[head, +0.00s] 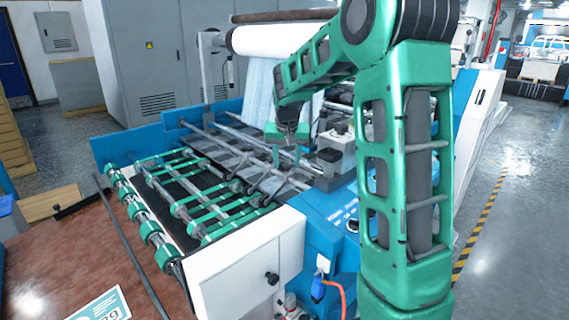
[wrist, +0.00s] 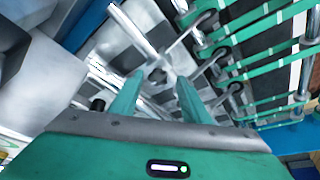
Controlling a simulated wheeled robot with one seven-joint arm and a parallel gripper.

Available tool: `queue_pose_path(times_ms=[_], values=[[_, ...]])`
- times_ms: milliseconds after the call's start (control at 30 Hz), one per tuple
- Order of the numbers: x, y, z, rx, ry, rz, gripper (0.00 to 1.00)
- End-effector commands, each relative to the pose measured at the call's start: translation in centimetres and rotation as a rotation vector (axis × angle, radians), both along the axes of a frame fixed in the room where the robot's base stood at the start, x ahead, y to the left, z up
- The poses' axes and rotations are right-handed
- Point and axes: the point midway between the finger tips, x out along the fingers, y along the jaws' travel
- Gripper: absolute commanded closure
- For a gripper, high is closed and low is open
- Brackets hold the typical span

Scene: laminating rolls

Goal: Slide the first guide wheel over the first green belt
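My gripper (head: 289,160) is above the machine's metal bars in the head view. In the wrist view its two green fingers (wrist: 157,88) are apart, with nothing clearly held between them. A grey metal part with a round hub (wrist: 157,74) shows just beyond the fingertips; I cannot tell whether they touch it. Green belts (wrist: 255,55) run in parallel at the right of the wrist view; they also show in the head view (head: 208,212). Dark guide wheels (wrist: 222,53) on thin arms stand at the belts' near ends. I cannot tell which is the first.
A white end housing (head: 245,262) and blue machine frame (head: 315,240) border the belts. A white roll (head: 283,38) hangs above with film coming down. A grey block (head: 336,155) stands right of my gripper. The floor at right (head: 515,200) is clear.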

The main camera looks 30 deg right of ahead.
Motion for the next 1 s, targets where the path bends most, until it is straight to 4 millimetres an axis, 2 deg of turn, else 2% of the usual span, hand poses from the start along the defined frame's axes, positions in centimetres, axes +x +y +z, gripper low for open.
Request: queue_pose_path(times_ms=[233,367,800,1000], values=[[-0.1,-0.2,0.1,-0.001,0.000,-0.004,0.58],[-0.4,0.0,0.9,-0.002,-0.001,-0.004,0.58],[-2.6,1.7,8.0,-0.002,-0.003,-0.003,0.58],[-3.2,2.2,9.6,0.000,0.001,-0.003,0.58]])
